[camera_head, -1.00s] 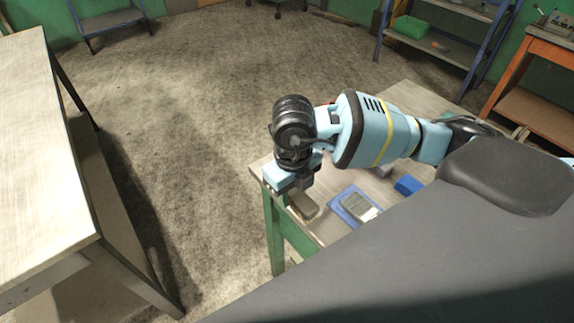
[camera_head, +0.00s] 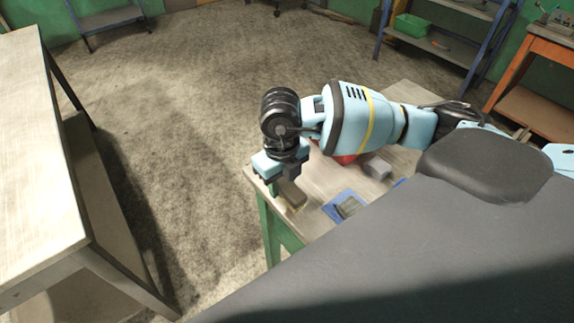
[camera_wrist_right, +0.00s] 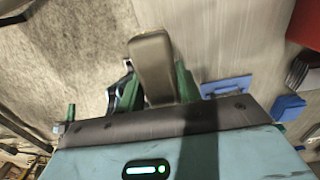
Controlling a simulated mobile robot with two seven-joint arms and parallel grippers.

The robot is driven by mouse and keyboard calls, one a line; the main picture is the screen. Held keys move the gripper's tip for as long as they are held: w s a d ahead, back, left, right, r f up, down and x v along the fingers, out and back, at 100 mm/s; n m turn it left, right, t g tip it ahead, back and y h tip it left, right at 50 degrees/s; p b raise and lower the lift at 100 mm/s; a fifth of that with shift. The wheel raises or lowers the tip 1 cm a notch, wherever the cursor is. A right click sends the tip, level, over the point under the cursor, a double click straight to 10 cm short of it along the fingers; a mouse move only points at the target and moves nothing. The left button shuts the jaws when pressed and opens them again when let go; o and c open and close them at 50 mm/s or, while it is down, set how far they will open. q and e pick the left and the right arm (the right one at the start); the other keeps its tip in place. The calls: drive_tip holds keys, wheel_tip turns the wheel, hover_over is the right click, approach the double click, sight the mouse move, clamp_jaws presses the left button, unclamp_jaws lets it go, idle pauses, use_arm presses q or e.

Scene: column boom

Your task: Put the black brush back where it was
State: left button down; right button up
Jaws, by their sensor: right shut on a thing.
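The brush also shows in the right wrist view (camera_wrist_right: 152,62), sticking out between the two green fingers of the gripper (camera_wrist_right: 156,97). It looks dull grey-brown rather than clearly black. Whether its underside touches the table cannot be told. A blue mat (camera_head: 331,209) lies to its right with a grey item on it. My left gripper is not in view.
A grey block (camera_head: 377,168) and a red thing (camera_head: 345,159) stand farther right on the table, partly behind my arm. A blue block (camera_wrist_right: 288,108) shows in the right wrist view. A wooden table (camera_head: 40,150) stands left, with open floor between.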

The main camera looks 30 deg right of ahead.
drive_tip(key=w+d, duration=0.3)
drive_tip(key=w, duration=0.1)
drive_tip(key=w+d, duration=0.2)
drive_tip(key=shift+w+d+f, duration=0.3)
drive_tip(key=shift+w+f, duration=0.05)
drive_tip(key=shift+f, duration=0.05)
drive_tip(key=shift+w+d+f, duration=0.1)
drive_tip(key=shift+f, duration=1.65)
drive_tip(key=shift+f, duration=0.15)
drive_tip(key=o, duration=1)
drive_tip(key=shift+c, duration=0.2)
wheel_tip(320, 180, up, 12)
